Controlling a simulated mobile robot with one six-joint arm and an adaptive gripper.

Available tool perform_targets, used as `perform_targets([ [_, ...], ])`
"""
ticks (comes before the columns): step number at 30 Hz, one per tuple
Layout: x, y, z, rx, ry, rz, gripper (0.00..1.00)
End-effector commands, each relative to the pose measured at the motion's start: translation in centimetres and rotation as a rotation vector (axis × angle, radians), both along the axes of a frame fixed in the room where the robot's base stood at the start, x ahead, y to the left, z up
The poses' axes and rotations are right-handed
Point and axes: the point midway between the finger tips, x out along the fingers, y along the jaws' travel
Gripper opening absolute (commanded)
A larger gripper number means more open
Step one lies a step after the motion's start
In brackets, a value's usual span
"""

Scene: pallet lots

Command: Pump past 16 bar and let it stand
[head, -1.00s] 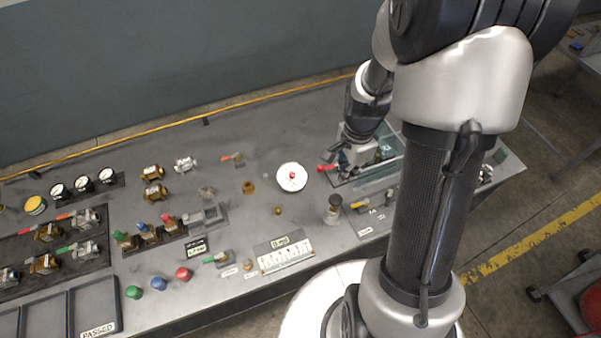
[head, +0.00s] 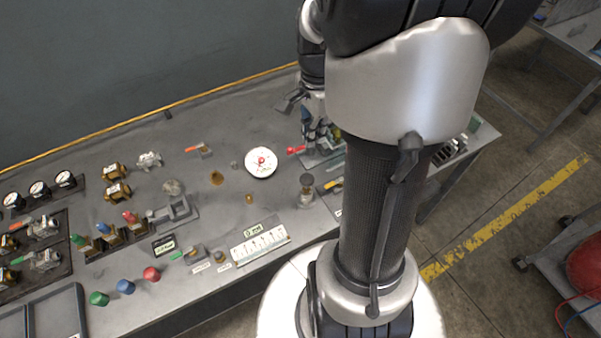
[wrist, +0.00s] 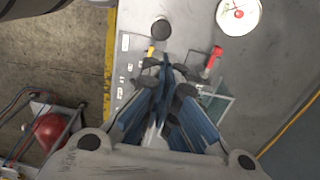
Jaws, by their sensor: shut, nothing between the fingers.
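The pressure gauge (head: 261,162) is a white round dial with a red centre, lying face up on the bench. It also shows at the top of the wrist view (wrist: 238,14); its needle and reading are too small to tell. The red-ended lever (head: 296,150) sits just right of the gauge, beside the test rig, which my arm partly hides. In the wrist view the red lever (wrist: 214,58) lies right of my fingertips, apart from them. My gripper (wrist: 172,72) is shut and empty, its blue-sided fingers together above the bench. In the head view my arm partly hides it.
A dark round-topped post (head: 307,188) stands in front of the lever. A white scale card (head: 260,244) lies near the front edge. Several valves and caps fill the left side. A red tank on a cart (wrist: 48,130) stands on the floor off the bench.

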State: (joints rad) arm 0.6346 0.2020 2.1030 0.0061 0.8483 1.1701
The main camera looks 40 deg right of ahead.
Motion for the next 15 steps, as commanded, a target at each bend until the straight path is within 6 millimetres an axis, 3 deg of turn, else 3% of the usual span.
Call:
perform_targets([
  [8,0.0,0.0,-0.1,0.000,0.000,0.001,0.00],
  [15,-0.1,0.2,-3.0,0.003,0.004,0.002,0.00],
])
